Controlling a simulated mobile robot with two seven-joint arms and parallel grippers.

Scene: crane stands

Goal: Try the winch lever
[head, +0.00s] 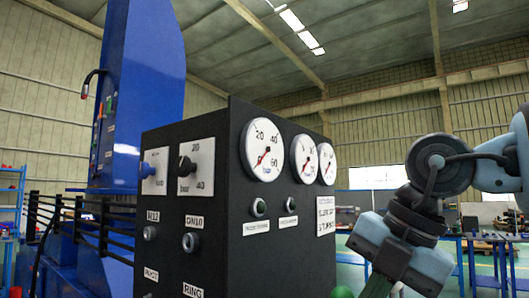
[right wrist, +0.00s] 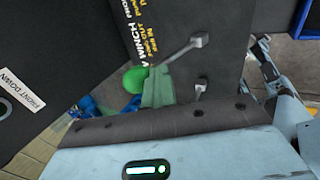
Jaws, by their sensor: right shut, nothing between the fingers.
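My left gripper is not in view.
A black control box (head: 215,240) with three round gauges (head: 263,150) and several knobs stands in front of me. A tall blue machine (head: 145,80) is behind it at left. Two short grey levers (right wrist: 199,40) (right wrist: 200,88) stick out near my right gripper. Workbenches stand at far right.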

